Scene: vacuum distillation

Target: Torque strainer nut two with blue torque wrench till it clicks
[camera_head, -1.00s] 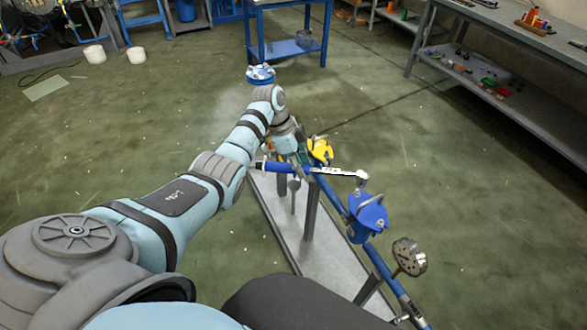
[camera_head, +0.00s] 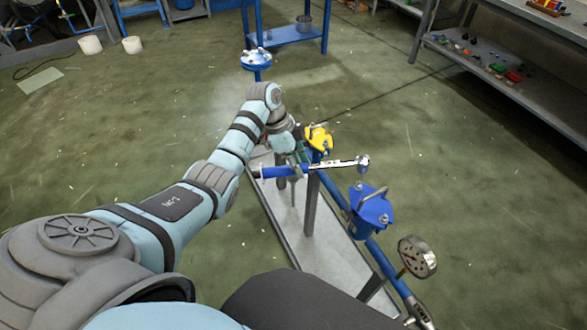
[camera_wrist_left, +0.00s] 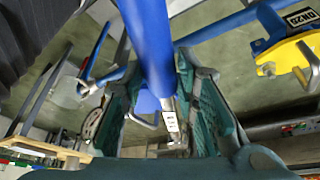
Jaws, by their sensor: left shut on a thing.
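My left gripper (camera_head: 299,153) is shut on the blue torque wrench (camera_head: 330,164), near its blue handle. In the left wrist view the blue handle (camera_wrist_left: 148,45) passes between the two green fingers (camera_wrist_left: 160,105). The wrench points right, nearly level, its silver head (camera_head: 363,161) above and apart from the blue strainer (camera_head: 371,208). The strainer has a flat blue lid with a raised metal loop and nuts too small to tell apart. I cannot tell which is nut two. My right gripper is not in view.
A yellow fitting (camera_head: 318,138) stands on the pipe behind the wrench. A pressure gauge (camera_head: 417,257) sits nearer on the same blue pipe. The pipe runs over a grey base plate (camera_head: 318,250). A blue flange (camera_head: 256,60) stands beyond my arm. Open floor lies right.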

